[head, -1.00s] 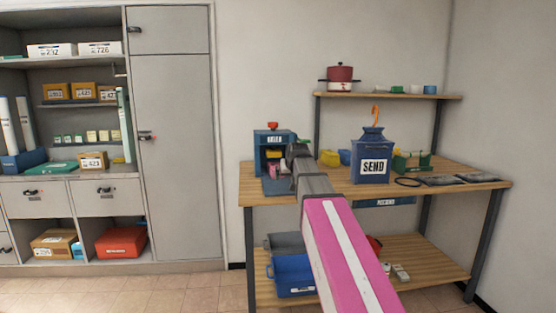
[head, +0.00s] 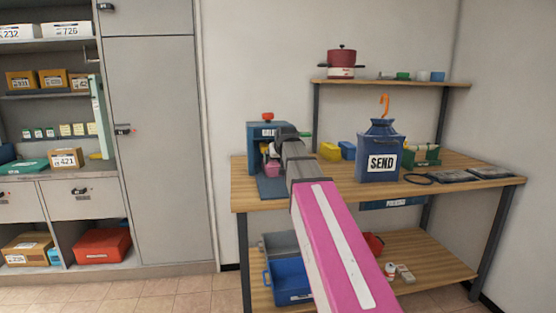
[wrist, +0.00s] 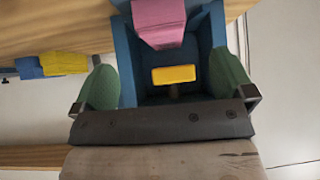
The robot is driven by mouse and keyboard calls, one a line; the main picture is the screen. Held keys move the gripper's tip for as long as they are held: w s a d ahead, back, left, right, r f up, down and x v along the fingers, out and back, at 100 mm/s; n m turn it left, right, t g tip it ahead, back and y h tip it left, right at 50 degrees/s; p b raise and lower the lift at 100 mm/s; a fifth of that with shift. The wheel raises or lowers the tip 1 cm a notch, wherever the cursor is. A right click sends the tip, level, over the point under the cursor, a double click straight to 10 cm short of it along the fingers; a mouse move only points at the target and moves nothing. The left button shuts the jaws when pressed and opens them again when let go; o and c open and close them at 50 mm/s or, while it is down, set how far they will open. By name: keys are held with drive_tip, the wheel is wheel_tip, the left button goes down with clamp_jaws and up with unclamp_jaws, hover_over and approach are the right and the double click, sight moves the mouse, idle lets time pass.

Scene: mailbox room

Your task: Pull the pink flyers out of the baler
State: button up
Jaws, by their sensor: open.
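The blue baler (head: 254,132) stands at the left end of the wooden table. The pink flyers (head: 272,169) sit low in its open front. In the wrist view the pink flyers (wrist: 158,20) show as a block at the top of the picture, partly cut off, in the blue baler (wrist: 125,55). A yellow block (wrist: 173,74) shows deeper in the baler. My gripper (wrist: 163,70) is open and empty, its green fingers spread wide on either side of the baler opening. The flyers are beyond the fingertips. In the head view my arm hides most of the gripper.
Yellow and blue boxes (head: 330,151) lie behind. A blue bin (head: 288,284) stands on the lower shelf. A grey cabinet (head: 160,150) is at left.

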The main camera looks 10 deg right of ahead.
sight(275, 168)
drive_tip(key=x, duration=1)
drive_tip(key=shift+w+f, duration=0.25)
drive_tip(key=c, duration=1.2)
